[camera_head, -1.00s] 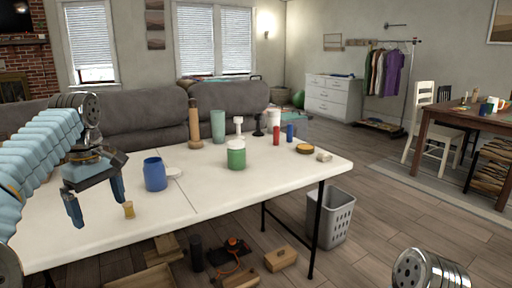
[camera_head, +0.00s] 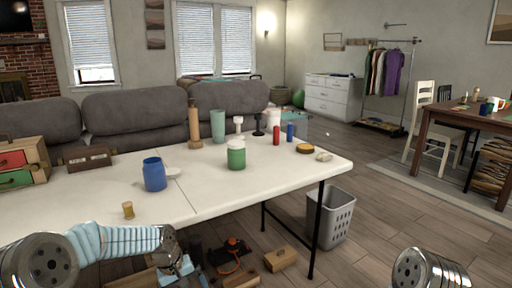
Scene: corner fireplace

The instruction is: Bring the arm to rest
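My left arm is low at the bottom left, in front of the white table (camera_head: 200,200) and below its top. The part of my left gripper (camera_head: 180,271) that shows is small and near the bottom edge. Its fingers are not clear, so I cannot tell whether it is open. It touches nothing on the table top. Of my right arm only a rounded metal joint shows at the bottom right; its gripper is out of view.
On the table stand a blue jar (camera_head: 155,174), a small yellowish cylinder (camera_head: 128,210), a green jar (camera_head: 236,155) and a drawer box (camera_head: 22,165). A wooden block (camera_head: 280,259) lies on the floor below. A grey basket (camera_head: 335,218) stands beside the table leg.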

